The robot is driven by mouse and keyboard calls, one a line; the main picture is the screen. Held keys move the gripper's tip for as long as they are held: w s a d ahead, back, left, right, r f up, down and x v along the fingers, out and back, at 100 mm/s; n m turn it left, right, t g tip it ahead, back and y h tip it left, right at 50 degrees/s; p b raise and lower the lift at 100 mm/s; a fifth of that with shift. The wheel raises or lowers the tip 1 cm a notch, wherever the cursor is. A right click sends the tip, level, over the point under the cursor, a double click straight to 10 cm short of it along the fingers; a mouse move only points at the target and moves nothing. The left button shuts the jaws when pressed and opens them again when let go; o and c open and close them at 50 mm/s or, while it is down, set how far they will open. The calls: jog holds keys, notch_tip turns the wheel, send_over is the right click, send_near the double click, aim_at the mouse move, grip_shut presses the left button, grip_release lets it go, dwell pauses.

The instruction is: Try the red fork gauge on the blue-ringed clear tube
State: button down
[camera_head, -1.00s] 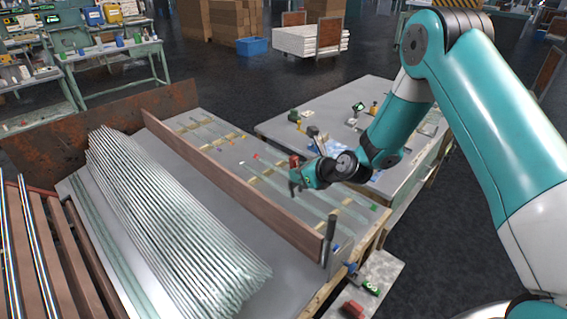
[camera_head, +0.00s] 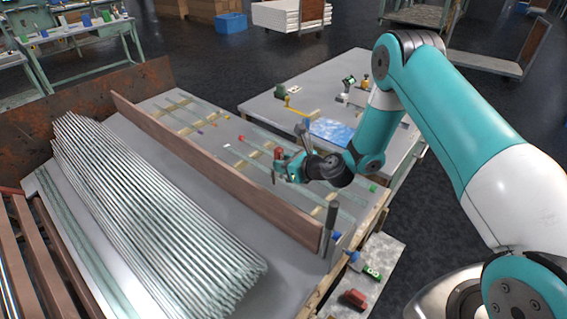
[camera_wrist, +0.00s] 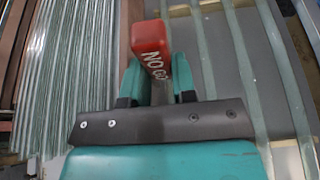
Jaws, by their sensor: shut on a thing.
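My gripper (camera_wrist: 160,85) is shut on the red fork gauge (camera_wrist: 152,38), whose red block reads "NO GO" in the wrist view. In the head view my gripper (camera_head: 283,167) holds the gauge (camera_head: 277,153) above the tube bench, beyond the brown board. Several clear tubes (camera_wrist: 265,70) lie side by side on the bench below, to the right of the gauge in the wrist view. I cannot make out a blue ring on any of them. The gauge's fork end is hidden or too small to tell.
A long brown board (camera_head: 215,170) stands along the bench, with a heap of glass tubes (camera_head: 150,215) on its near side. A dark upright clamp (camera_head: 330,230) is at its right end. A second table (camera_head: 270,98) with small tools stands behind.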

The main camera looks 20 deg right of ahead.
jog(key=shift+f+b, duration=2.45)
jog(key=shift+f, duration=0.75)
jog(key=shift+f+b, duration=0.65)
jog(key=shift+f, duration=0.2)
jog(key=shift+r, duration=0.1)
dwell(0.4)
notch_tip(320, 180, up, 7)
jog(key=p, duration=0.5)
jog(key=shift+p, duration=0.4)
dwell(0.5)
